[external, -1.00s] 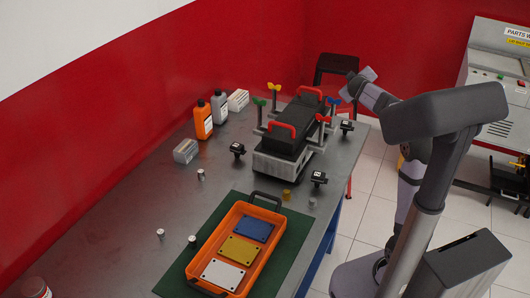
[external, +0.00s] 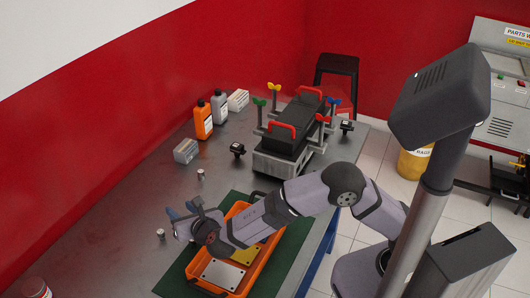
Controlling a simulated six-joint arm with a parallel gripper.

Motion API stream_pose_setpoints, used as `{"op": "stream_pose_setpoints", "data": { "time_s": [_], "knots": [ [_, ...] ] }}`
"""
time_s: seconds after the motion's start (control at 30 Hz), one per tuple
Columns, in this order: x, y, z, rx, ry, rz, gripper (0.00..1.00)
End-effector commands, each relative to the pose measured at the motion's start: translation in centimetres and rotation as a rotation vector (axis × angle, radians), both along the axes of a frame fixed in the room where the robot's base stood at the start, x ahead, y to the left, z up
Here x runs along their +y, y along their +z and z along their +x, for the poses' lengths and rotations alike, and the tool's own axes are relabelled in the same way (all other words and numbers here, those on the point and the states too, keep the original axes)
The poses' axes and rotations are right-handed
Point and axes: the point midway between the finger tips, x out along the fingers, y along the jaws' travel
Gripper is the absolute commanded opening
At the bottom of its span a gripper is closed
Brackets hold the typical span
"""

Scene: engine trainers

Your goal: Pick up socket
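Several small silver cylinders that look like sockets stand on the grey workbench. One socket (external: 201,174) is upright left of the green mat, toward the back. Another socket (external: 161,234) stands nearer the front, just below and left of my gripper. My gripper (external: 182,211) reaches across the orange tray to the mat's left edge. Its bluish fingertips look spread apart, with nothing visible between them. The spot under the gripper, where another socket stood, is hidden by the gripper and wrist.
My arm spans the orange tray (external: 264,278), which holds yellow and white plates on the green mat (external: 172,287). An engine block (external: 285,160) stands behind. An orange bottle (external: 203,120), grey bottle (external: 219,106) and small box (external: 186,151) line the back left. The left bench surface is mostly clear.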

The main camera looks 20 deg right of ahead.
Motion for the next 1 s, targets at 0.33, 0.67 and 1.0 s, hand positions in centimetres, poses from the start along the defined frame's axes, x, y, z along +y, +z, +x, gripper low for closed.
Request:
{"op": "stream_pose_setpoints", "data": {
  "time_s": [0.33,0.67,1.0],
  "knots": [
    [4.2,-3.3,-8.1,-0.047,0.177,-0.155,0.39],
    [4.8,-4.0,-6.5,-0.048,0.175,-0.155,0.39],
    [5.3,-4.4,-5.0,-0.046,0.173,-0.154,0.39]
  ]
}}
